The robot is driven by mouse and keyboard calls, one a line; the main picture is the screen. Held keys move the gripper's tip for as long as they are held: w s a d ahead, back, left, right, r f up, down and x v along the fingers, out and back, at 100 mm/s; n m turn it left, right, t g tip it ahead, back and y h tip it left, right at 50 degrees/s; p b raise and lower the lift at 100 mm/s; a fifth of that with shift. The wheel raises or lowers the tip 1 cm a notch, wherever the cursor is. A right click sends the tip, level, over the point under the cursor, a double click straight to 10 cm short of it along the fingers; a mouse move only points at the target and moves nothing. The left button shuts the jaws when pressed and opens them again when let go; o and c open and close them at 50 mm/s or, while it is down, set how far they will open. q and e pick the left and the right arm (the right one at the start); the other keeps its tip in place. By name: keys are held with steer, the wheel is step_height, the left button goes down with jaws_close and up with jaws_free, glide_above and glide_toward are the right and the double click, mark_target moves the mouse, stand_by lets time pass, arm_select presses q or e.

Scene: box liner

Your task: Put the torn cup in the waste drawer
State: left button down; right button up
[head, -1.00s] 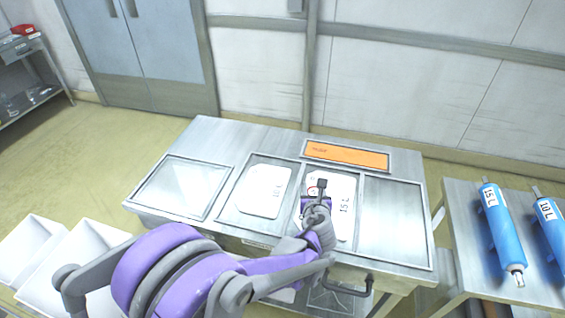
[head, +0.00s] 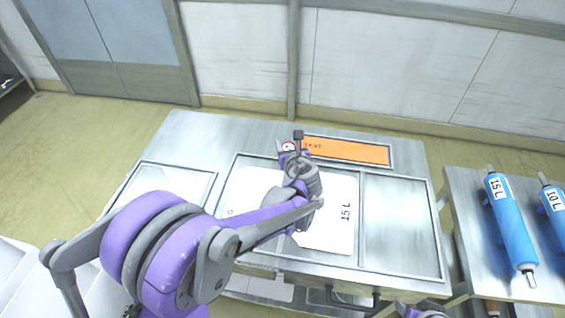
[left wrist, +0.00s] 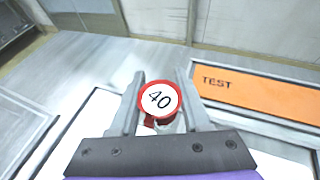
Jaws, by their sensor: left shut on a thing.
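My left gripper (head: 291,150) is shut on a round red-rimmed piece (head: 288,147) above the metal bench, left of the orange panel. In the left wrist view, the piece (left wrist: 158,99) has a white face marked 40 and sits between the two fingers (left wrist: 160,105). It may be the cup; I see no tear from this side. A dark handle (head: 352,304) shows low on the bench front, partly cut off by the frame. I cannot tell which drawer is the waste drawer. My right gripper does not show; only a bit of an arm is at the bottom edge.
Blue cylinders (head: 510,220) lie on a side table at right. White bins (head: 15,275) stand at left.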

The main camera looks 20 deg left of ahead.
arm_select(q)
steer(key=shift+f, duration=3.05)
steer(key=shift+f+b, duration=0.15)
steer(key=shift+b, duration=0.2)
steer(key=shift+c, duration=1.8)
jaws_free()
